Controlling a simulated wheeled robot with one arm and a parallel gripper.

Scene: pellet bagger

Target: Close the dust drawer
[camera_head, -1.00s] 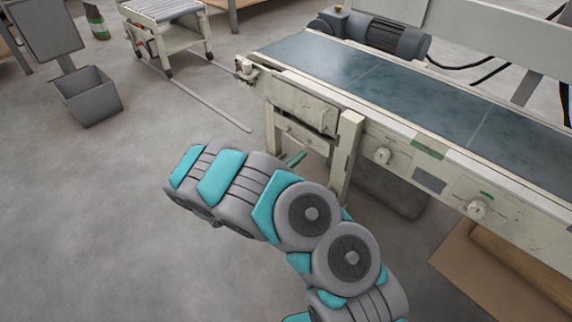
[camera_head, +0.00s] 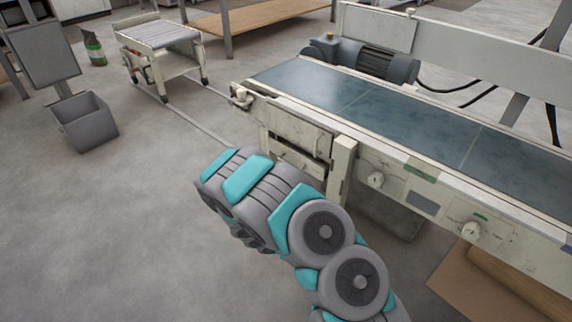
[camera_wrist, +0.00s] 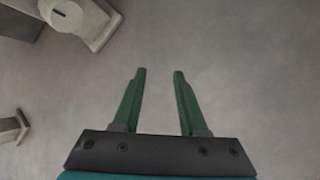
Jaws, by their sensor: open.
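The dust drawer seems to be the pale, worn front (camera_head: 301,161) low in the frame under the left end of the conveyor. My arm hides its lower part in the head view, so I cannot tell how far out it is. My gripper (camera_wrist: 159,73) shows in the wrist view with its two green fingers apart and nothing between them, above bare grey floor. In the head view the gripper is hidden behind my arm, in front of the conveyor's left end. I cannot identify the drawer in the wrist view.
The blue-belted conveyor (camera_head: 390,115) fills the right side, with a pale leg (camera_head: 341,170) beside the drawer. A grey bin (camera_head: 85,122) and small roller table (camera_head: 160,45) stand left.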

